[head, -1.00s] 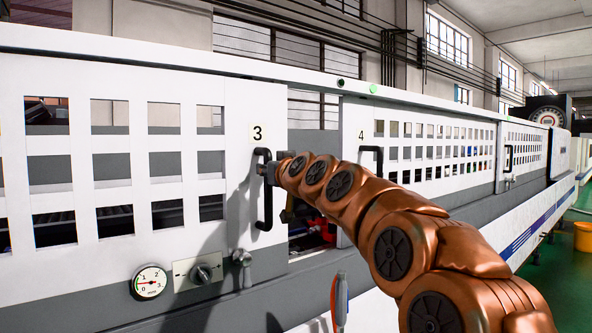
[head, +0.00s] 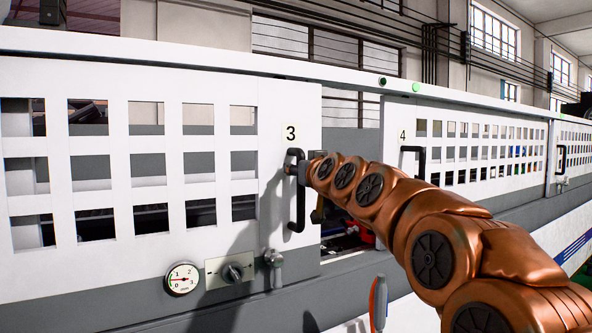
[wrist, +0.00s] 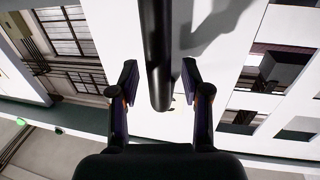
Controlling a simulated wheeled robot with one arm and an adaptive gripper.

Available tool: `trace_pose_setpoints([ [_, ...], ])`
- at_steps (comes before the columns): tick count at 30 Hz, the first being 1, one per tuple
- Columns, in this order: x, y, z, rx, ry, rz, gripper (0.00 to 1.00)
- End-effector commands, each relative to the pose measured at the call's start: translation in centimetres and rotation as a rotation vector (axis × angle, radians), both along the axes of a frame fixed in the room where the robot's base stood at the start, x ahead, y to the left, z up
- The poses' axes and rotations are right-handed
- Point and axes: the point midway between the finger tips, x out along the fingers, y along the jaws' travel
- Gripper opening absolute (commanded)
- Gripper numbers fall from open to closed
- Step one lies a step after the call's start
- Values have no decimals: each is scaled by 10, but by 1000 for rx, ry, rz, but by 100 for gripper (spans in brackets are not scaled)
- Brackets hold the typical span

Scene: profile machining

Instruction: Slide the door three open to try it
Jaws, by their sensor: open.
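Door three (head: 150,210) is a white sliding panel with rows of square windows and a "3" label (head: 290,133) near its right edge. Its black vertical handle (head: 297,215) is below the label. A gap (head: 350,155) stands open between door three and door four. My gripper (head: 301,171) is at the upper part of the handle, its fingers partly lost behind my arm. In the wrist view the handle bar (wrist: 158,45) runs between the two spread fingers of my gripper (wrist: 159,78), with visible space on both sides.
Door four (head: 470,155) with its own black handle (head: 416,158) is to the right. A pressure gauge (head: 182,278), a switch plate (head: 230,271) and a metal knob (head: 274,262) are below door three's windows.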

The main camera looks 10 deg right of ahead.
Motion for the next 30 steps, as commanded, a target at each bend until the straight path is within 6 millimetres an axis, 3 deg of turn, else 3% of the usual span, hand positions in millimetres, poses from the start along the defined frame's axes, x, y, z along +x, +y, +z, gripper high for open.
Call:
trace_pose_setpoints([
  [11, -6, -1, 0, 0, 0, 0, 48],
  [30, -77, -13, 0, 0, 0, 2, 48],
])
